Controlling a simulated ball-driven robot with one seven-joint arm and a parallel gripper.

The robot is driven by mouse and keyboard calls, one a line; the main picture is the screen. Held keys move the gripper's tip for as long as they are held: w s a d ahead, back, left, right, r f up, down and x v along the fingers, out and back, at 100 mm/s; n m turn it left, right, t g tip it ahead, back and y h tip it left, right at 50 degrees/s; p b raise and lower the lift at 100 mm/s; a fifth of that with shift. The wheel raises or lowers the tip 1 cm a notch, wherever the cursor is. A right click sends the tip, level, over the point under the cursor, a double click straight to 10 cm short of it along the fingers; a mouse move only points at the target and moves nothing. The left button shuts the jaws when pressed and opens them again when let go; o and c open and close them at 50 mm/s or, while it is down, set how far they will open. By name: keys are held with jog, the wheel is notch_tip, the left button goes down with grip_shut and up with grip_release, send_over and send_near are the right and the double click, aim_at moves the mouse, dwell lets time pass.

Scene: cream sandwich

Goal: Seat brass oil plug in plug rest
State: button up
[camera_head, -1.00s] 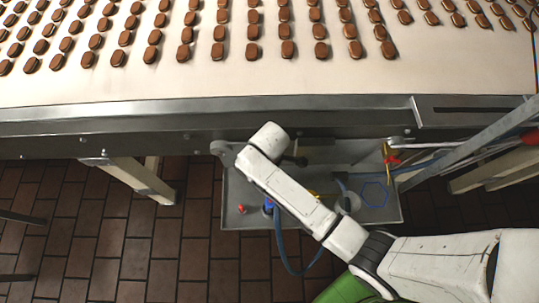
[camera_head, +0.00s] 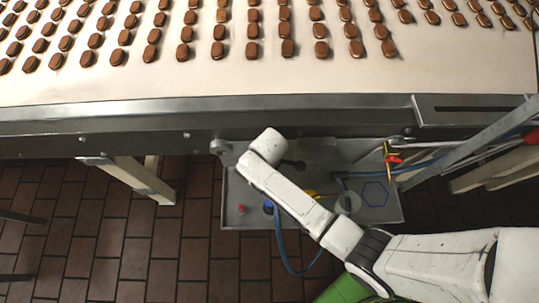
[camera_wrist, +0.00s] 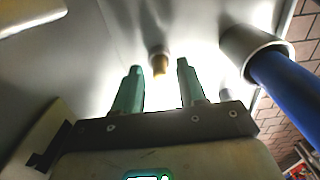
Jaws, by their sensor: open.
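In the wrist view, the brass oil plug (camera_wrist: 160,67) is a small golden stub at the end of a brownish collar, hanging from a pale surface. My gripper (camera_wrist: 159,64) has two green fingers spread apart, one on each side of the plug in the picture. The gap between them is empty, and I see no contact. In the head view my white arm hides the gripper. A blue hexagon outline (camera_head: 374,194) lies on the grey tray (camera_head: 390,214); I cannot tell whether it marks the plug rest.
In the wrist view a blue hose (camera_wrist: 285,88) with a metal cuff (camera_wrist: 252,47) is close on the right. In the head view a red-handled valve (camera_head: 393,160) and a small red part (camera_head: 242,209) are near the tray. The conveyor (camera_head: 200,84) with brown biscuits is above.

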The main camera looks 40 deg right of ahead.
notch_tip(320, 180, up, 12)
jog(key=shift+r+p, duration=0.15)
jog(key=shift+p, duration=0.2)
jog(key=s+d+r+m, duration=0.2)
jog(key=s+d+m, duration=0.2)
jog(key=s, duration=0.4)
jog(key=s+d+r+m+t, duration=0.1)
jog(key=s+d+r+m, duration=0.2)
jog(key=s+m, duration=0.4)
jog(key=shift+s+d+m, duration=0.3)
jog(key=shift+s+d, duration=0.1)
jog(key=shift+s, duration=0.35)
jog(key=shift+f+b, duration=0.3)
jog(key=shift+f, duration=0.05)
jog(key=shift+s, duration=0.15)
